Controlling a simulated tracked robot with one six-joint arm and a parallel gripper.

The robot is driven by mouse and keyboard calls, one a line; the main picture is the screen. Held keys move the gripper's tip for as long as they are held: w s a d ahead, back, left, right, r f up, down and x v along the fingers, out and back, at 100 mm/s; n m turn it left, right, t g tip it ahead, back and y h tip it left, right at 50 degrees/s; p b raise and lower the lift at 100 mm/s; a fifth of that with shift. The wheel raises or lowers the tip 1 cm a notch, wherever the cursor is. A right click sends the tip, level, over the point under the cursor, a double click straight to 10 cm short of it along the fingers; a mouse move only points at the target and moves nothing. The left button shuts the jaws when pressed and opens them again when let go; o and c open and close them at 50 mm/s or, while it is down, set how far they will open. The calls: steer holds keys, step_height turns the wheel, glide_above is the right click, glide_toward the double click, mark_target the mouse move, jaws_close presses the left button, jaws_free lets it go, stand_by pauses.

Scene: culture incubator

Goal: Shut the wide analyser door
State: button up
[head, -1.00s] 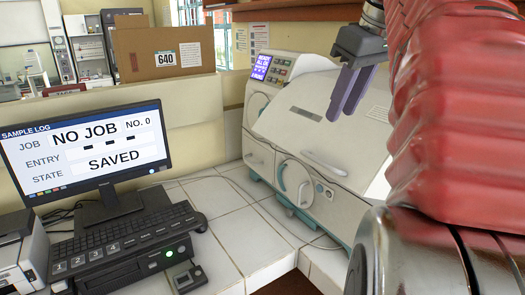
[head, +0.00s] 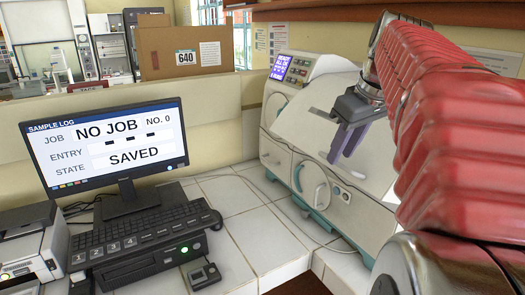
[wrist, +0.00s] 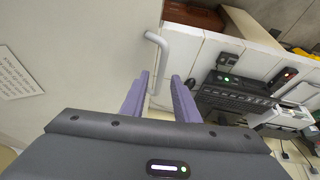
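The pale analyser (head: 275,155) stands on the tiled bench at right. Its wide door (head: 300,115) is a broad, sloping panel; a bright strip shows by its lower right edge, and how far it stands open is hard to tell. My gripper (head: 341,157) is in front of the door's lower part, its two purple fingers pointing down and hiding some of the door handle. In the wrist view, the fingers (wrist: 160,77) are apart, and the pale bar handle (wrist: 158,55) shows just beyond and between their tips. I cannot tell whether they touch it. The door surface (wrist: 80,50) fills the left.
A monitor (head: 110,145), keyboard (head: 140,230) and printer (head: 30,250) occupy the bench at left. A cardboard box (head: 180,50) stands behind the low partition. Bare white tiles (head: 245,215) lie between keyboard and analyser. A wooden shelf (head: 310,32) runs above the analyser.

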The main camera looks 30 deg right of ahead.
steer(key=shift+x, duration=0.85)
steer(key=shift+r, duration=0.1)
steer(key=shift+c, duration=0.3)
jaws_close()
